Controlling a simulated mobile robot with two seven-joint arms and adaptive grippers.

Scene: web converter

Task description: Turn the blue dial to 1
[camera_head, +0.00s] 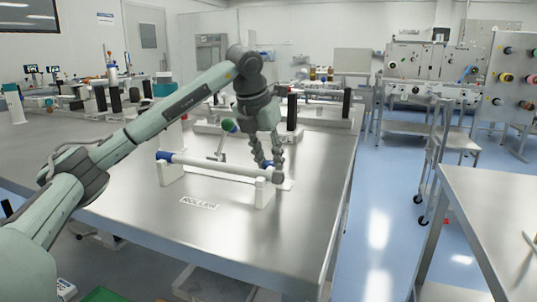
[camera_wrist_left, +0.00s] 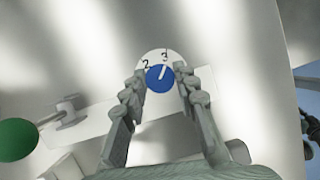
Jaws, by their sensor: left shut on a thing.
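The blue dial (camera_wrist_left: 160,79) sits on a white round plate (camera_wrist_left: 148,57) with the figures 2 and 3 visible. Its white pointer line points up and slightly right, roughly toward the 3. The 1 is not visible. My left gripper (camera_wrist_left: 160,90) has its fingers on both sides of the dial and is shut on it. In the head view my left gripper (camera_head: 270,163) reaches down behind the right end of the roller, and the dial is mostly hidden there. My right gripper is not in view.
A green knob (camera_wrist_left: 16,139) on a metal lever stands to the left in the wrist view. The metal table (camera_head: 150,217) is clear at the front, near the ROLLER label (camera_head: 199,204).

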